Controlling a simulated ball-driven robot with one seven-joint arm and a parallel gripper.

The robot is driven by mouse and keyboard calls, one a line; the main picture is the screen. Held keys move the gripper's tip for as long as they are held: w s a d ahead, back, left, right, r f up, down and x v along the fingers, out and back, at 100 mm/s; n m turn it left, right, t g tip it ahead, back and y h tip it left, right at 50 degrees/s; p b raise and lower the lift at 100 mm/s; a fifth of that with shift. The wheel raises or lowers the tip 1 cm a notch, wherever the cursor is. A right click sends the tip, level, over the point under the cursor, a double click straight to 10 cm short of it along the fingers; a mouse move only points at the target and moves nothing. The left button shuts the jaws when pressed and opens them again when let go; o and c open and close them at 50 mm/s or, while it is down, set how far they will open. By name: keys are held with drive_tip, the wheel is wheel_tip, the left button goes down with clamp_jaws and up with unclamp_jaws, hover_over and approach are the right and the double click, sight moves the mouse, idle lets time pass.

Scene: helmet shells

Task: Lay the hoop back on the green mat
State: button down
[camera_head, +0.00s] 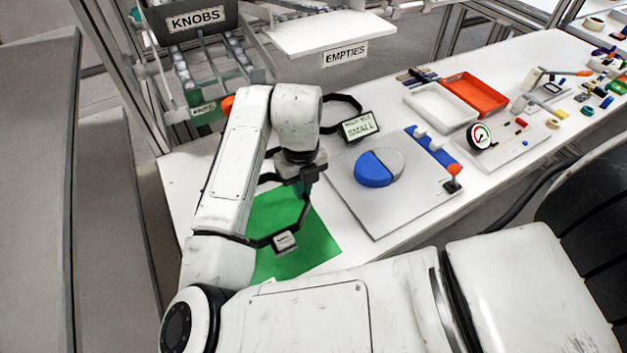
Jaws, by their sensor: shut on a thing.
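The hoop (305,216) is a dark, angular band with a small grey box on its near side. It is over the green mat (318,250), which lies on the white bench at the left. My gripper (308,183) points down and is shut on the hoop's far right part. My arm hides the hoop's left part and some of the mat. I cannot tell whether the hoop touches the mat or hangs just above it.
A second dark band (350,97) meets a small display reading SMALL (359,126) behind my gripper. A grey board (375,216) with a blue and grey dome (374,169) lies to the right. White (441,124) and orange (474,113) trays stand farther back.

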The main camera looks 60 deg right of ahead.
drive_tip(key=shift+f+b, duration=2.35)
drive_tip(key=shift+f, duration=1.15)
drive_tip(key=shift+f+b, duration=0.45)
drive_tip(key=shift+f, duration=0.05)
drive_tip(key=c, duration=1.2)
unclamp_jaws()
drive_tip(key=shift+o, duration=0.2)
wheel_tip(320, 180, up, 11)
drive_tip(key=shift+f, duration=0.1)
